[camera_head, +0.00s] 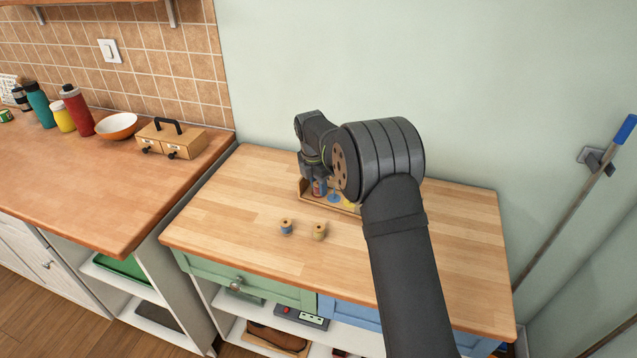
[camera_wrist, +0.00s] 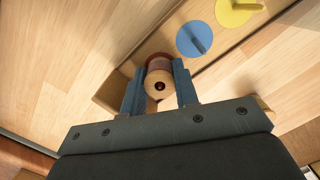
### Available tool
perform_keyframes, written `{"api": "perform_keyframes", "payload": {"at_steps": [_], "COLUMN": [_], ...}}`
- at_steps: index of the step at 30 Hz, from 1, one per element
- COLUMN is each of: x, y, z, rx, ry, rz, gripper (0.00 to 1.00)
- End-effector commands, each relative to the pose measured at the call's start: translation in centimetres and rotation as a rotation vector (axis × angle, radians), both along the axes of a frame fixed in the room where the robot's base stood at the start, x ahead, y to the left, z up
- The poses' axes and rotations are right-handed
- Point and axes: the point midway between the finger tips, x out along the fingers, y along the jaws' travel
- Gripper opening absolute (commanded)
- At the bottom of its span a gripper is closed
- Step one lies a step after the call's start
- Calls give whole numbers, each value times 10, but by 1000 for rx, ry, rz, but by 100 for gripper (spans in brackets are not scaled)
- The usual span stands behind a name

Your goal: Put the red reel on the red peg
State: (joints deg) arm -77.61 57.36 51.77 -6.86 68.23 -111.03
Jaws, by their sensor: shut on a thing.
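The red reel (camera_wrist: 159,84) is between the two blue fingers of my gripper (camera_wrist: 159,88), its pale wooden end facing the wrist camera. Its centre hole looks dark red. My gripper (camera_head: 318,187) is shut on it over the left end of the wooden peg tray (camera_head: 346,208). A dark red rounded edge shows just beyond the reel in the wrist view; I cannot tell whether it is the red peg's base. The red peg is otherwise hidden, and whether the reel is around it or above it is unclear. The blue peg (camera_wrist: 197,40) and yellow peg (camera_wrist: 240,7) stand empty.
A blue reel (camera_head: 286,227) and a yellowish reel (camera_head: 319,232) stand on the wooden worktop in front of the tray. The worktop's left part is clear. The wall is close behind the tray. A drawer box (camera_head: 172,139), bowl and bottles stand on the left counter.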

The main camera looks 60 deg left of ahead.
Motion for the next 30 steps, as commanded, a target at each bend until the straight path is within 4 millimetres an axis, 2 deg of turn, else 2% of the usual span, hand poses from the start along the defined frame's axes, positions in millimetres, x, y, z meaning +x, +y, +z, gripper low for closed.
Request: {"api": "perform_keyframes", "payload": {"at_steps": [1,2,3,6,14,19,23,30], "x": [0,0,0,0,0,-2,-5,-11], "y": [0,0,0,0,0,0,0,-2], "z": [-1,-1,-1,-1,0,12,37,96], "rx": [0,0,0,0,1,2,4,4], "ry": [0,0,0,0,0,-1,0,0], "rz": [0,0,0,0,0,0,0,0], "gripper": [7,29,37,53,53,53,53,53]}}
